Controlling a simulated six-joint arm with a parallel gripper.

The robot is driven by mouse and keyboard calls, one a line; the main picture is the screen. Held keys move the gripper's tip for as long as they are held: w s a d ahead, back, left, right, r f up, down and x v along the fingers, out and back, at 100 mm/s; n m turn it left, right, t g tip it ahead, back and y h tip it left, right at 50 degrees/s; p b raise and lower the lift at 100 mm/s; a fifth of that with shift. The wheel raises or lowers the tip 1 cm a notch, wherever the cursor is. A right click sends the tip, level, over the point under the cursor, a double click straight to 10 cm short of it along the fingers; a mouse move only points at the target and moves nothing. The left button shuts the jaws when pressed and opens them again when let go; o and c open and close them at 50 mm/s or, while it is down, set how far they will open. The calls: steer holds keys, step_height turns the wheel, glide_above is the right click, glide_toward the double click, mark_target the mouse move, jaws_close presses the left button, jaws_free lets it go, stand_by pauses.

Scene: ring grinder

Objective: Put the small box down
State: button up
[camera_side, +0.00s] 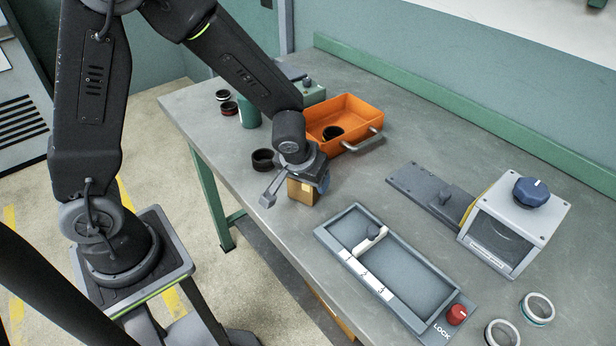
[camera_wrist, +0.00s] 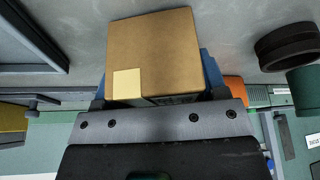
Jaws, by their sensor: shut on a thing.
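The small box (camera_side: 301,191) is a brown cardboard cube with a pale yellow label. My gripper (camera_side: 298,181) is shut on it, over the left part of the table. In the wrist view the box (camera_wrist: 155,45) fills the upper middle, with blue finger pads showing on both sides of it. The box looks upright and is at or just above the table top; I cannot tell whether its underside touches. Its lower face is hidden.
An orange tray (camera_side: 366,111) holding a black ring stands behind the box. A loose black ring (camera_side: 263,160) and a green cylinder (camera_side: 249,113) are behind left. A grey divided fixture (camera_side: 333,241) with a red knob lies in front right. A grinder (camera_side: 515,226) stands far right.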

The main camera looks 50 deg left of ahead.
steer(key=shift+f, duration=0.15)
steer(key=o, duration=1.1)
steer(key=v, duration=1.1)
steer(key=s+a+r+m+t+h, duration=0.1)
steer(key=s+r+m, duration=0.3)
steer(key=s+r, duration=0.6)
steer(key=shift+s+a+m+h, duration=0.35)
steer(key=shift+s+a, duration=0.4)
steer(key=shift+s, duration=0.95)
steer(key=shift+r, duration=0.1)
